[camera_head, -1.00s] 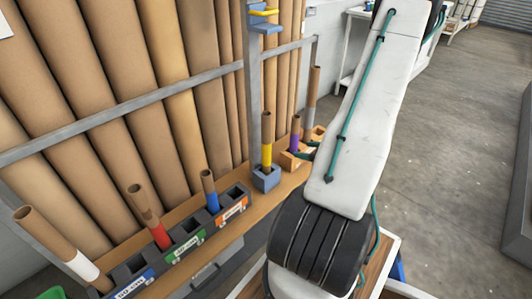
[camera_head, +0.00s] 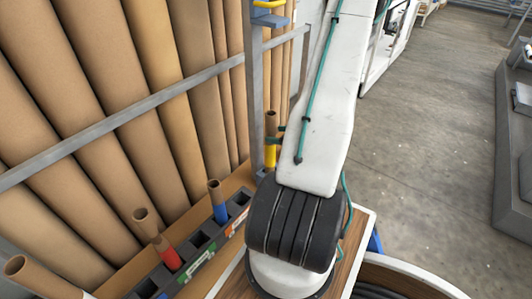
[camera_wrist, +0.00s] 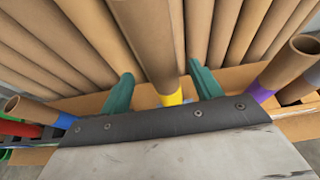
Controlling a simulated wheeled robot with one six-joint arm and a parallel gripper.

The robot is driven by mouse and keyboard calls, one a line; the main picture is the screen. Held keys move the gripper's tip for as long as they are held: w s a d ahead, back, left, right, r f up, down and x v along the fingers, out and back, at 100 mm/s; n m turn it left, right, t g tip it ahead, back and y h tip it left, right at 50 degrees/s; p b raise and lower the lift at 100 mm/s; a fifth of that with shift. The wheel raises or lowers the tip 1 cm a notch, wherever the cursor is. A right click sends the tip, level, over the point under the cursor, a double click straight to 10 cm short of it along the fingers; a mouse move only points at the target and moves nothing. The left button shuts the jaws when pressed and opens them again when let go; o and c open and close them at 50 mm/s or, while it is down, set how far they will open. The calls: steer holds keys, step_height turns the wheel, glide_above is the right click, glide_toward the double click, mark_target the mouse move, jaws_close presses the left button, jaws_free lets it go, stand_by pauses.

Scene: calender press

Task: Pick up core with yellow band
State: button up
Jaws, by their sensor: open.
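The core with the yellow band (camera_head: 270,152) is a brown tube with a yellow lower part. In the head view it stands upright beside my arm, with its foot partly hidden. In the wrist view its yellow band (camera_wrist: 172,98) and brown tube show between the two green fingers of my gripper (camera_wrist: 161,74). The gripper is open, with one finger on each side of the core. I cannot tell whether either finger touches it.
A core with a purple band (camera_wrist: 262,90) stands at the right in the wrist view. A core with a blue band (camera_head: 218,205) and one with a red band (camera_head: 168,252) stand in the dark rack (camera_head: 205,240). Tall brown rolls (camera_head: 150,80) and a grey rail (camera_head: 130,115) stand behind.

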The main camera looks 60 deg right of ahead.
mark_target(268, 131)
steer(key=x, duration=0.6)
steer(key=shift+s+d+f, duration=0.1)
steer(key=shift+d, duration=0.05)
jaws_close()
steer(key=shift+s, duration=0.1)
steer(key=shift+s+r, duration=0.15)
steer(key=shift+r, duration=0.6)
steer(key=r, duration=1)
steer(key=shift+s+r, duration=0.15)
steer(key=shift+s, duration=0.2)
steer(key=s+a, duration=0.2)
steer(key=s, duration=1.6)
steer(key=shift+s+a, duration=0.2)
steer(key=shift+s, duration=0.2)
